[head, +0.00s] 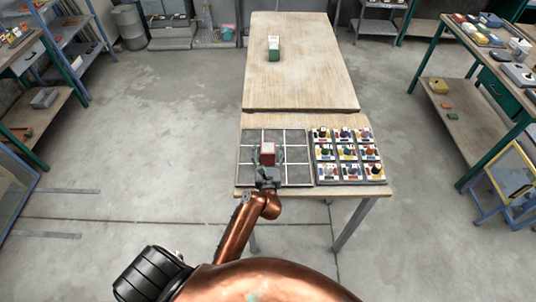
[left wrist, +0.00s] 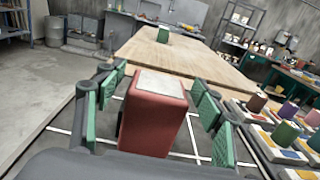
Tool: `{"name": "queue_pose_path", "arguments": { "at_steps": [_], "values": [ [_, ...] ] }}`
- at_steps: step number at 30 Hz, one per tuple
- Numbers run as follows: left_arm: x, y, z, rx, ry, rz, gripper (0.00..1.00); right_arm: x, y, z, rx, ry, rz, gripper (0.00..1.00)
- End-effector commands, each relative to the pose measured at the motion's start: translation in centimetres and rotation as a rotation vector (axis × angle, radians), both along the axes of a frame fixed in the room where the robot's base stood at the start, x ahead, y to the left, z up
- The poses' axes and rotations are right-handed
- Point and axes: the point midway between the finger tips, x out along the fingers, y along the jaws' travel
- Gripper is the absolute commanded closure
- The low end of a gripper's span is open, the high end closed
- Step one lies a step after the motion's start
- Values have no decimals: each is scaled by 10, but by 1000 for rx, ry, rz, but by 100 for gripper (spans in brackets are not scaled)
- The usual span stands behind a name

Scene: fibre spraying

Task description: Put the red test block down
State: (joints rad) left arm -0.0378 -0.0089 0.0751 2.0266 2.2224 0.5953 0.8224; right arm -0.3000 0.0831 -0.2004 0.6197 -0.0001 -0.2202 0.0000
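In the left wrist view the block (left wrist: 150,122) is between the green-padded fingers of my left gripper (left wrist: 162,100). Narrow gaps show between the pads and the block's sides, so the fingers look open around it. In the head view my left gripper (head: 267,160) reaches over the near edge of the board. My right gripper is not in view.
A tray of several small coloured pieces on cards (head: 348,155) lies right of the board. A long wooden table (head: 305,75) extends behind, with a green and white box (head: 274,48) on it. Shelves and workbenches stand along the sides. The middle of the long table is clear.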

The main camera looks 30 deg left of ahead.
Motion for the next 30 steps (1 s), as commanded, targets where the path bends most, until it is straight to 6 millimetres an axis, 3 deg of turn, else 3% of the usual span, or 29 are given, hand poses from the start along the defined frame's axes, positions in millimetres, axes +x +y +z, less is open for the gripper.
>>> {"name": "queue_pose_path", "arguments": {
  "at_steps": [26, 30],
  "values": [
    [0, -1, 2, 1, -4, -1, 100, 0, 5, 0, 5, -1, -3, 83],
    [0, -1, 2, 1, -4, -1, 100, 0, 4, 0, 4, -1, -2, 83]
  ]
}}
